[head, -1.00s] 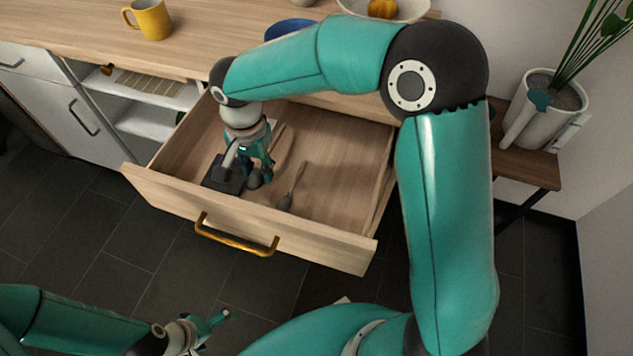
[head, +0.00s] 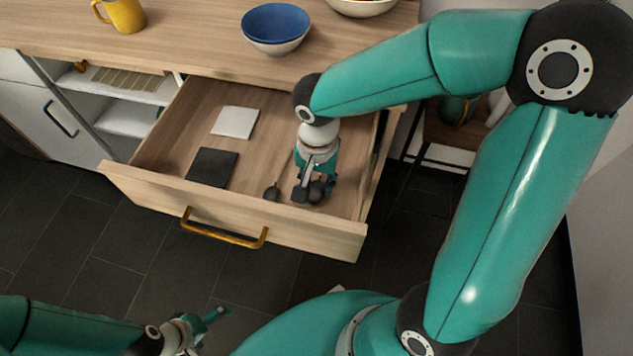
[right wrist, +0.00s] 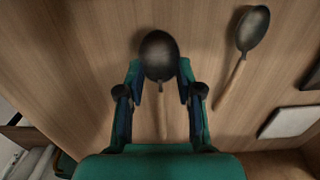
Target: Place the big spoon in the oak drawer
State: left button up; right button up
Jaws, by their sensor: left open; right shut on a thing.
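The oak drawer (head: 165,195) is pulled out below the counter. My right gripper (head: 309,188) is inside its outline, toward the right front, pointing down. In the right wrist view it is shut on the big spoon (right wrist: 160,58), with dark bowl and pale wooden handle. The spoon's bowl also shows beside the fingers in the head view (head: 317,191). Whether it touches the drawer floor I cannot tell. A second similar spoon (right wrist: 252,30) lies apart on the drawer floor, left of the gripper in the head view (head: 270,193). My left gripper (head: 212,326) is open and empty at the lower left.
A black square (head: 212,167) and a white square (head: 235,122) lie in the drawer's left part. The drawer's front wall with its brass handle (head: 222,237) is near the right gripper. A blue bowl (head: 275,25) and yellow mug (head: 123,14) stand on the counter.

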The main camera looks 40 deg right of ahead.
jog(key=shift+f, duration=0.35)
jog(key=shift+f, duration=0.2)
jog(key=o, duration=1.1)
jog(key=shift+r, duration=0.1)
jog(key=shift+c, duration=0.2)
jog(key=shift+r, duration=0.1)
jog(key=shift+r, duration=0.3)
notch_tip(320, 180, up, 12)
jog(key=p, duration=0.3)
jog(key=shift+f, duration=0.25)
